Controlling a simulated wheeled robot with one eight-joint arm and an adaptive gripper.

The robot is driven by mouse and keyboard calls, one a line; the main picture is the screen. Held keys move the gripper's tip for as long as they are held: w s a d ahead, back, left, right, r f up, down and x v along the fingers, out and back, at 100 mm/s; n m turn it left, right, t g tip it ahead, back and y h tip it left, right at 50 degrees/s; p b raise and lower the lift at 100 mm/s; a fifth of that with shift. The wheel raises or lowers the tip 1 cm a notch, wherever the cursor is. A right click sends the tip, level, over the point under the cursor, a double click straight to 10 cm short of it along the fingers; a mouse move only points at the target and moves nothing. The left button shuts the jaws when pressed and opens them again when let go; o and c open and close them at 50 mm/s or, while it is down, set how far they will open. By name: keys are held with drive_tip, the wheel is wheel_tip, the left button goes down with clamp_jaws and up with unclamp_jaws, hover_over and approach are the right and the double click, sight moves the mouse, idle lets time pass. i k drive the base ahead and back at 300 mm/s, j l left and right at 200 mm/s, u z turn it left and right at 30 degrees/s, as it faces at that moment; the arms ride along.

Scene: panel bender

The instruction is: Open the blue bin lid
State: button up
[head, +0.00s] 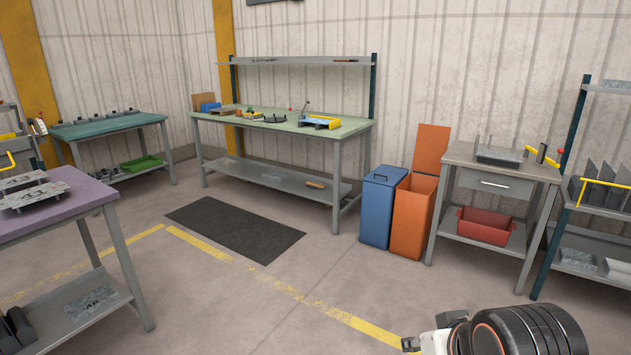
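The blue bin (378,213) stands on the floor against the back wall, between the green workbench and an orange bin. Its blue lid (385,175) is shut and has a dark handle on top. The orange bin (413,222) stands right beside it on the right, with its orange lid (431,148) raised upright. Part of my arm's end (438,338) shows at the bottom right, well in front of the bins. My gripper's fingers cannot be made out, so I cannot tell if it is open or shut.
A green-topped workbench (280,122) stands left of the bins. A grey drawer table (490,178) with a red crate (484,226) stands right of them. A purple table (60,206) is at the near left. A black mat (235,229) lies on open floor with yellow lines.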

sight(387, 172)
drive_tip(key=i, duration=2.6)
drive_tip(key=i+j+z, duration=0.2)
drive_tip(key=i+z, duration=0.2)
drive_tip(key=i, duration=0.45)
drive_tip(key=i+j+z, duration=0.4)
drive_tip(key=i, duration=0.4)
drive_tip(key=i+j+z, duration=0.45)
drive_tip(key=i+j, duration=0.3)
